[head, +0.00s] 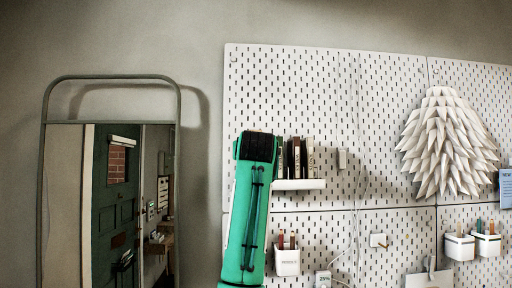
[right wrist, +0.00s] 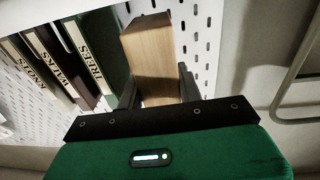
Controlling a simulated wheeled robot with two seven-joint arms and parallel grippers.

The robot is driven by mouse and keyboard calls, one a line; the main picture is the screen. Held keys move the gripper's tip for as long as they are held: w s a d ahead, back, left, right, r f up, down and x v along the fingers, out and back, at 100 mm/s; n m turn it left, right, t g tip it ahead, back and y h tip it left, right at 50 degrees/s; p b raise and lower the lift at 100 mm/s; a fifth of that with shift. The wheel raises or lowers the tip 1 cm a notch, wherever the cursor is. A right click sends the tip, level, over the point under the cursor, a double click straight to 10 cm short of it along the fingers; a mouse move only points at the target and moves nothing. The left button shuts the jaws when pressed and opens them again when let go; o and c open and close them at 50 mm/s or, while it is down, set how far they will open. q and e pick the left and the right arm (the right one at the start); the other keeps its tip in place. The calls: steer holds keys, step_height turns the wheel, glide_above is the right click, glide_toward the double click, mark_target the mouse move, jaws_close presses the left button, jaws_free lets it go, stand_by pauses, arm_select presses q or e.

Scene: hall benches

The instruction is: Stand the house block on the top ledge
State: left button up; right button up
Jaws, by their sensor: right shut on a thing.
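The house block (right wrist: 149,50), plain light wood, is between the two dark fingers of my right gripper (right wrist: 160,85) in the right wrist view. The fingers are shut on it. In the head view my green right arm rises in front of the pegboard, and its dark end (head: 257,146) is just left of the books on the top ledge (head: 300,185). The block and fingertips are hidden there behind the arm. I cannot tell whether the block touches the ledge. My left gripper is not in view.
Several books (head: 296,158) stand on the ledge; their spines (right wrist: 85,60) are close to the block in the wrist view. A white pen cup (head: 287,262) hangs below. A framed mirror (head: 110,200) stands left, and a white paper lamp (head: 446,145) is at right.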

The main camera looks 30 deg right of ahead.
steer(key=shift+p+x, duration=1.15)
steer(key=shift+x, duration=0.55)
steer(key=shift+w+f+b, duration=0.2)
steer(key=shift+f+b, duration=0.3)
steer(key=shift+f, duration=0.2)
steer(key=shift+f+b, duration=0.85)
steer(key=shift+f, duration=0.6)
steer(key=o, duration=1.2)
steer(key=shift+a, duration=0.1)
